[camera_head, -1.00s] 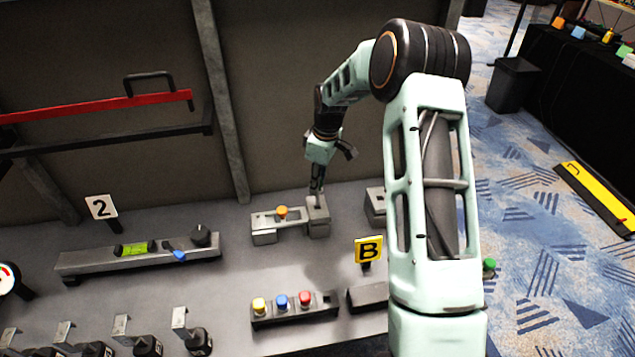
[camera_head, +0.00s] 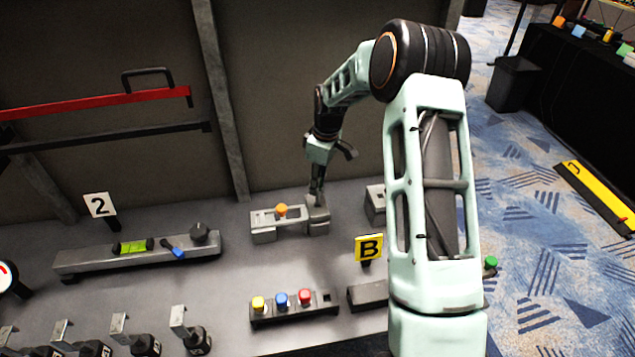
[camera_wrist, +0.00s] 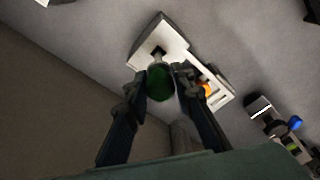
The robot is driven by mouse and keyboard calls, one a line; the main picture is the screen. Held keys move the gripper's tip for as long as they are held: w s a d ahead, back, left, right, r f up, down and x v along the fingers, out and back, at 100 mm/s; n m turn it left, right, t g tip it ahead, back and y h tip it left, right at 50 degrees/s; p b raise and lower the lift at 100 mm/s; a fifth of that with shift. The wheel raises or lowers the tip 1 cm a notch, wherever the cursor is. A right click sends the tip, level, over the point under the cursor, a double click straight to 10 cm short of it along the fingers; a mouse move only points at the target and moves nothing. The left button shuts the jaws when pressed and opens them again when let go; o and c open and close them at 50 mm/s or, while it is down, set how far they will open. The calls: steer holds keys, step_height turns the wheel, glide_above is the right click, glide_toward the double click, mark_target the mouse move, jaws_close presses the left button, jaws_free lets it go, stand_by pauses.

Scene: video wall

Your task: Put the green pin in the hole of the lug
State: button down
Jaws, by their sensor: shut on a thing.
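The green pin (camera_wrist: 160,83) shows its dark green head between the fingers of my gripper (camera_wrist: 162,81) in the wrist view, with the fingers shut on it. The pale lug block (camera_wrist: 146,37) lies just beyond, its dark square hole (camera_wrist: 157,51) close to the pin's far end. I cannot tell whether the tip is inside the hole or just above it. In the head view my gripper (camera_head: 318,193) points down at the lug (camera_head: 318,228), at the right end of a grey fixture. The fingers hide the pin and hole there.
An orange knob (camera_head: 281,210) stands on the fixture left of the lug. Another grey block (camera_head: 376,204) is to the right, partly behind my arm. Yellow, blue and red buttons (camera_head: 282,300) and a B sign (camera_head: 368,249) are nearer.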

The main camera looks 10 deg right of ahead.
mark_target(317, 205)
steer(key=shift+f+b, duration=0.3)
steer(key=shift+f, duration=0.25)
steer(key=shift+f, duration=0.1)
steer(key=shift+f+b, duration=1.25)
steer(key=shift+f, duration=0.25)
steer(key=shift+f, duration=0.2)
steer(key=shift+f+b, duration=0.5)
steer(key=shift+b, duration=0.05)
steer(key=shift+f, duration=0.1)
steer(key=c, duration=1.6)
jaws_free()
steer(key=shift+o, duration=0.3)
